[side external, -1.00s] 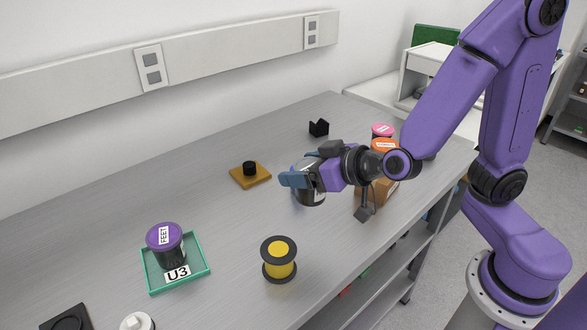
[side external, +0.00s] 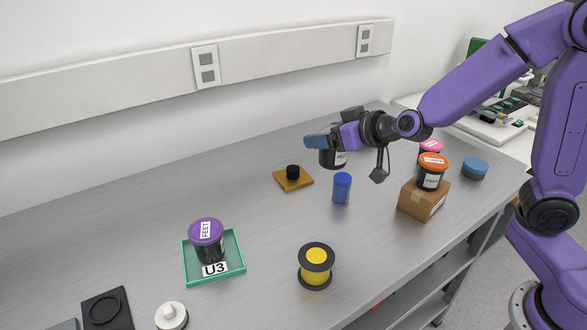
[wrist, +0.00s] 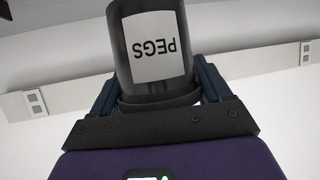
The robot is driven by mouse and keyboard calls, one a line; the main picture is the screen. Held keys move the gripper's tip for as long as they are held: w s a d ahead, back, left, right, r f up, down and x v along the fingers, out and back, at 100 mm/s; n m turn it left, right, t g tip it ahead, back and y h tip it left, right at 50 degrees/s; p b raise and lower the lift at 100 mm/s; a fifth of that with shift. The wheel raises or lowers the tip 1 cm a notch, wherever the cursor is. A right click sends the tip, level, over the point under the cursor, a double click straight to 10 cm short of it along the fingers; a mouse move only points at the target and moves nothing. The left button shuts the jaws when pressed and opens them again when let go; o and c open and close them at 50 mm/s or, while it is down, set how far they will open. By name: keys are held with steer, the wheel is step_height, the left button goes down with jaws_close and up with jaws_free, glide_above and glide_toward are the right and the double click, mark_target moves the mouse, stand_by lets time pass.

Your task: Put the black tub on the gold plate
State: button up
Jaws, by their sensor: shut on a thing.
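A dark tub with a white PEGS label (wrist: 155,45) is held between the fingers of my gripper (wrist: 156,85). In the side view the tub (side external: 332,159) hangs from my gripper (side external: 322,141) above the bench; the fingers cover its top, so its lid colour is hidden. The wrist view does not show the plate.
A blue bottle (side external: 342,188) stands right of the plate. A cardboard box (side external: 423,203) carries an orange-lidded tub (side external: 432,174). A yellow spool (side external: 316,267) and a green tray (side external: 239,258) with a purple-lidded FEET tub (side external: 207,239) are nearer. The bench left of the plate is clear.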

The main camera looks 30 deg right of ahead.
steer(key=w+d+r, duration=0.1)
steer(key=w+d, duration=0.2)
steer(key=w, duration=0.1)
glide_above(293, 174)
steer(key=s+d, duration=0.1)
step_height(293, 174, down, 4)
steer(key=f, duration=0.1)
steer(key=w+f, duration=0.4)
steer(key=shift+a+f, duration=0.15)
steer(key=shift+f, duration=0.2)
steer(key=shift+w+f, duration=0.1)
steer(key=shift+f, duration=1.45)
steer(key=shift+f, duration=0.15)
